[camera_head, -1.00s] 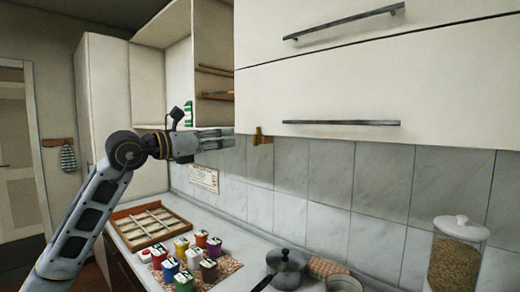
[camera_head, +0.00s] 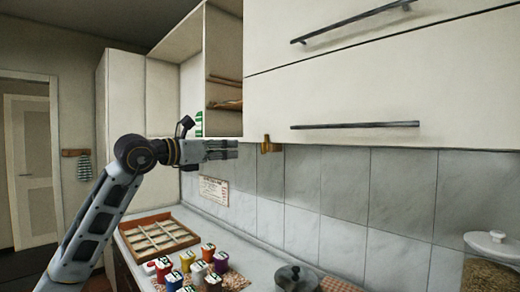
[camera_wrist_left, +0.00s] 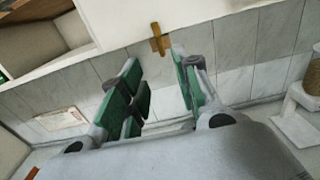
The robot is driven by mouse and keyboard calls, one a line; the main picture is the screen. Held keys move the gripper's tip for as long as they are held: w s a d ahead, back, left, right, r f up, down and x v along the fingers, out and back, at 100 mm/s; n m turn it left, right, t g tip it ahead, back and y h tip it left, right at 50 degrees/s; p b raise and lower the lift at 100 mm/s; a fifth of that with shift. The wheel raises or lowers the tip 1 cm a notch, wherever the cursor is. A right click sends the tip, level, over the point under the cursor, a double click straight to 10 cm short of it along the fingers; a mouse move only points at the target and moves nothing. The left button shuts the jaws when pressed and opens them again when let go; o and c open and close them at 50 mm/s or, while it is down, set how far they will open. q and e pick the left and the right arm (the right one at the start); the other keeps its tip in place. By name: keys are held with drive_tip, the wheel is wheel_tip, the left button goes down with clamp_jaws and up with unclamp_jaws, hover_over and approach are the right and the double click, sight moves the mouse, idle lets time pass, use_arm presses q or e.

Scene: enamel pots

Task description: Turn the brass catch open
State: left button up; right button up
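The brass catch (camera_head: 270,145) sits at the lower left corner of the wall cabinet's closed front. It also shows in the left wrist view (camera_wrist_left: 160,40), as a small upright piece with a short crossbar, beyond the fingertips. My left gripper (camera_head: 222,149) is level with the catch and a short gap to its left in the head view. In the left wrist view its green-padded fingers (camera_wrist_left: 154,78) are apart with nothing between them, and the catch lies ahead of the gap. My right gripper is not in view.
Above the catch are white cabinet fronts with dark bar handles (camera_head: 355,126). An open shelf (camera_head: 224,60) is left of them. Below, the counter holds a wooden divided tray (camera_head: 158,237), several coloured tins (camera_head: 187,260), a dark lidded pot (camera_head: 296,277) and a glass jar (camera_head: 490,275).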

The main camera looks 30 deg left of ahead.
sight(264, 144)
use_arm(q)
drive_tip(key=p+x, duration=0.4)
drive_tip(key=x, duration=0.9)
drive_tip(key=shift+w+d, duration=0.15)
drive_tip(key=shift+w, duration=0.2)
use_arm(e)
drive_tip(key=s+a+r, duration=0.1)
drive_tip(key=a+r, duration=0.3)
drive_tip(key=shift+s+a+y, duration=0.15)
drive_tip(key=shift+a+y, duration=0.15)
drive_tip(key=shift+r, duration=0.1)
use_arm(q)
clamp_jaws()
